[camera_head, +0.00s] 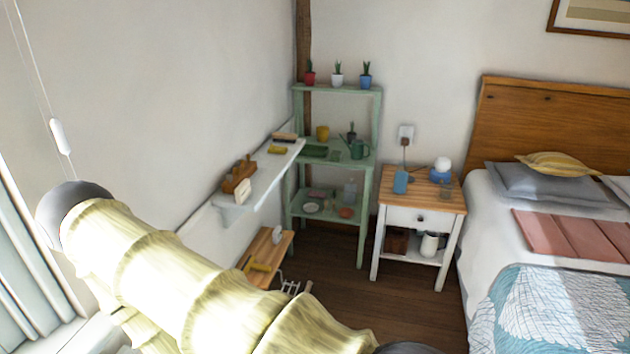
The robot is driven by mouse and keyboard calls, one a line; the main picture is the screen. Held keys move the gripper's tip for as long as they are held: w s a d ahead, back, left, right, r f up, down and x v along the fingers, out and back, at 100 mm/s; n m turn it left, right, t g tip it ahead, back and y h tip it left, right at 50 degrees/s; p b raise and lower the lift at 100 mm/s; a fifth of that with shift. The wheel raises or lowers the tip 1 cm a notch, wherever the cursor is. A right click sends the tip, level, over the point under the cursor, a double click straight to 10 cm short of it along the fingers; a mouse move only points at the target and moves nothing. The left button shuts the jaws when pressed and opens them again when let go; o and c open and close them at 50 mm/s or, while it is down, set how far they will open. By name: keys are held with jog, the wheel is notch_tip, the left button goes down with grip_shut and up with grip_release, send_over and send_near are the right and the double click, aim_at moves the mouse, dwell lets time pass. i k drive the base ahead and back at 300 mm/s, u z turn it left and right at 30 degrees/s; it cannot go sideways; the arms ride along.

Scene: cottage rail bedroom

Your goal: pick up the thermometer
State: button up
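I cannot pick out a thermometer for sure in the head view; many items are too small to tell. Small things lie on the white wall shelf (262,185): a brown wooden object (238,175), a small white object (242,191), a yellow object (277,150) and a brush-like object (284,137). My arm, in a pale yellow ribbed cover, crosses the lower left and hides part of the floor and wall there. My gripper is not in view.
A green shelf rack (362,212) with pots and cups stands in the corner. Right of it are a nightstand (421,217) holding several items and a bed (500,225). A low wooden bench (267,245) sits under the wall shelf. Dark floor (335,300) is open in the middle.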

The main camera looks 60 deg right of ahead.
aim_at(277, 235)
jog(key=z, duration=1.8)
jog(key=i, duration=0.6)
jog(key=z, duration=0.4)
jog(key=i, duration=1.85)
jog(key=z, duration=0.25)
